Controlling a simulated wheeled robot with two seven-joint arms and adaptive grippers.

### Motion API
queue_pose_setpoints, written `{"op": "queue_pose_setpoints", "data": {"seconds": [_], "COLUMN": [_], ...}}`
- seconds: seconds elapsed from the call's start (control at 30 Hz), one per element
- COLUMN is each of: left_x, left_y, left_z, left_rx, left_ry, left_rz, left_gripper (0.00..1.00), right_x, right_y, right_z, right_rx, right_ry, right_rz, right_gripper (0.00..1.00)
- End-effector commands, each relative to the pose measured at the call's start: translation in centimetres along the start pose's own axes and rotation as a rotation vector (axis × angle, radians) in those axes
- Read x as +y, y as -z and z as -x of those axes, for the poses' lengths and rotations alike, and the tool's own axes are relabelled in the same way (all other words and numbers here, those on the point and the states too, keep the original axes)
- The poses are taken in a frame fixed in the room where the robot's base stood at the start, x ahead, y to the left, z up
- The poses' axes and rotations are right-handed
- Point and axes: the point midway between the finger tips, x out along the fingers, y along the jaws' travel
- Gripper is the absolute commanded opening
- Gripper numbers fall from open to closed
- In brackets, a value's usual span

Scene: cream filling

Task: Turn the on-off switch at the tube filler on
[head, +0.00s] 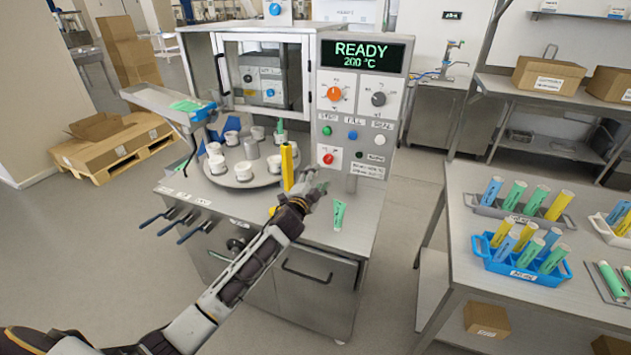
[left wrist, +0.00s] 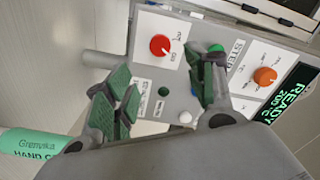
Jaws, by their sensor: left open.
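The tube filler (head: 313,240) stands in the middle of the head view. Its display (head: 362,55) reads "READY 200 °C". A red rotary knob (head: 328,158) on a white plate sits low on its front panel and looks like the on-off switch; its lettering is too small to read. The red knob also shows in the left wrist view (left wrist: 159,45), with a pale pointer mark. My left gripper (head: 319,188) is open and empty just below the knob, in front of the panel. Its two green-padded fingers (left wrist: 162,90) are apart, and the knob is not between them. My right gripper is not in view.
Above the red knob are push buttons, an orange knob (head: 334,94) and a grey knob (head: 378,99). A yellow tube (head: 287,166) stands left of my gripper, by the turntable (head: 259,181) with white cups.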

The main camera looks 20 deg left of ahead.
Motion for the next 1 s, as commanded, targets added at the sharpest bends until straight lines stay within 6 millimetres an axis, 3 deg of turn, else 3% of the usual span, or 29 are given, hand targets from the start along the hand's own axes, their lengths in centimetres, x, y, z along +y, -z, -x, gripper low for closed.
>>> {"op": "queue_pose_setpoints", "data": {"seconds": [0.77, 1.0], "left_x": [0.1, 1.6], "left_y": [0.0, -0.9], "left_z": [0.9, 2.7], "left_rx": [-0.003, -0.068], "left_ry": [-0.002, -0.038], "left_rz": [0.003, 0.072], "left_gripper": [0.56, 0.56], "right_x": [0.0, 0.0], "right_y": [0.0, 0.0], "right_z": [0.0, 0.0], "right_rx": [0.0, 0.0], "right_ry": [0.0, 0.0], "right_rz": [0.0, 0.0], "right_gripper": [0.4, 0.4]}}
